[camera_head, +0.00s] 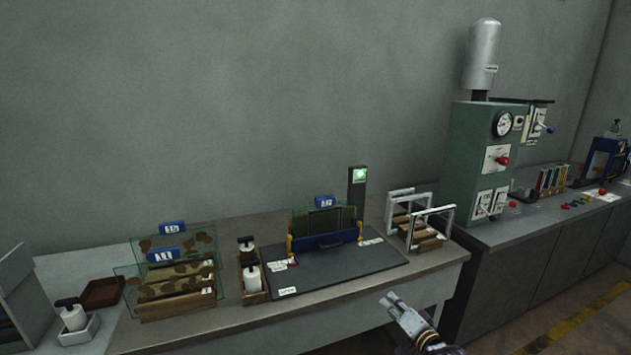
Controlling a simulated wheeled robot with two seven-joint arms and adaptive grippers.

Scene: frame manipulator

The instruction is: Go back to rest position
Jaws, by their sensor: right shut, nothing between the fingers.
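My right gripper (391,301) is low in the head view, right of centre. It is shut and empty, apart from everything, in front of the workbench's front edge. Its arm comes in from the bottom edge. My left gripper is not in view. On the workbench (237,318) a dark board (345,264) carries a frame fixture (323,222) with a blue handle bar and yellow side clamps. A post with a lit green lamp (358,176) stands behind it.
Left of the board are bottles in a wooden holder (251,279) and glass racks with brown patterned pieces (172,279). White frames (421,225) stand to its right. A green machine (488,160) with gauge and red knob stands on the grey cabinet at right. Floor (560,325) shows at lower right.

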